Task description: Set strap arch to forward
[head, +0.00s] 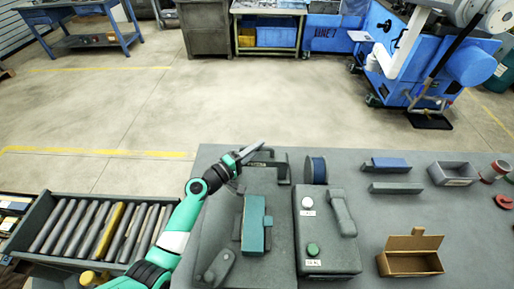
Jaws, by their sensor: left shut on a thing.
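My left arm comes in from the lower left. Its gripper (247,156) is at the back left of the grey table and is shut on the strap arch. The strap arch (283,164) is a dark grey bracket at the back edge of a grey base plate; its left part is hidden behind my gripper. A teal block (253,222) sits on the plate in front of the arch, apart from my gripper. A dark grey lever (216,268) lies at the plate's front left. My right gripper is not in view.
A grey control box (325,262) with a green knob (312,249) stands right of the plate. A blue spool (316,169), a blue-topped block (390,164), a grey bin (452,174) and an open brown box (410,263) stand further right. A roller conveyor (90,232) is at left.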

